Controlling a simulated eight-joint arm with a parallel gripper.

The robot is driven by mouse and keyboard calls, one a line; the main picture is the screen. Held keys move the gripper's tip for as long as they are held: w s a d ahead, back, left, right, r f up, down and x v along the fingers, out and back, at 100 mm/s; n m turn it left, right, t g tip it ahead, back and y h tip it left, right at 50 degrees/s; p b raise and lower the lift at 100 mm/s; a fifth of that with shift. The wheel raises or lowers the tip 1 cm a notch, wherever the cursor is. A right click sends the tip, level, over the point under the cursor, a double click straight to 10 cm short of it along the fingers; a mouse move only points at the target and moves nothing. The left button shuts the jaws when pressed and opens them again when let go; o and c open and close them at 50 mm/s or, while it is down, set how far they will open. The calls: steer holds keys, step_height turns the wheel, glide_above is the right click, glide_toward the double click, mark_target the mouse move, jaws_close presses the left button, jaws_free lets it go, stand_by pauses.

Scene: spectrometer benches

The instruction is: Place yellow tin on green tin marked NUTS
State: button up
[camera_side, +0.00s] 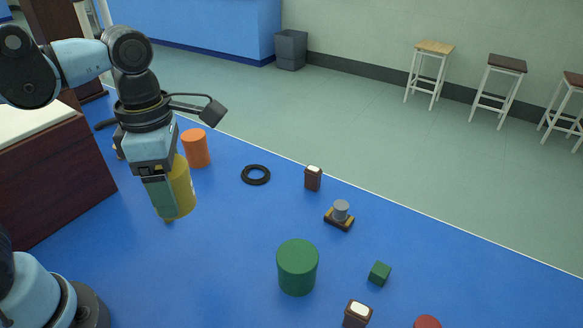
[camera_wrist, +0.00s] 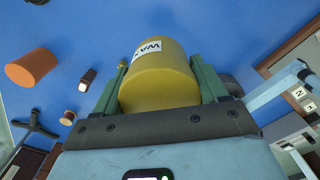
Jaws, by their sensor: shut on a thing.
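The yellow tin (camera_side: 181,190) is a cylinder held between the fingers of my gripper (camera_side: 160,192), which is shut on it, at the left of the side view. In the wrist view the yellow tin (camera_wrist: 160,78) sits between the two green fingers (camera_wrist: 160,95), and a white label with partly visible letters shows on it. It appears held above the blue table. The green tin (camera_side: 297,267) stands upright on the table at the lower middle of the side view, to the right of my gripper and apart from it. No lettering shows on its visible side.
An orange cylinder (camera_side: 196,148) stands close behind the yellow tin. A black ring (camera_side: 256,174), a dark block with a white top (camera_side: 313,178) and a grey cylinder on a base (camera_side: 340,212) lie farther right. A green cube (camera_side: 380,273) and a red object (camera_side: 427,322) are near the green tin.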

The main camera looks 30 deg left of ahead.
steer(key=s+d+r+m, duration=0.2)
steer(key=d+m, duration=0.4)
steer(key=d, duration=0.5)
steer(key=s+d+r+m, duration=0.2)
steer(key=d+m, duration=0.4)
steer(key=d, duration=0.5)
glide_above(297, 255)
step_height(297, 255, down, 7)
steer(key=shift+r, duration=0.1)
steer(key=shift+f, duration=2)
steer(key=o, duration=1.1)
steer(key=shift+f, duration=0.15)
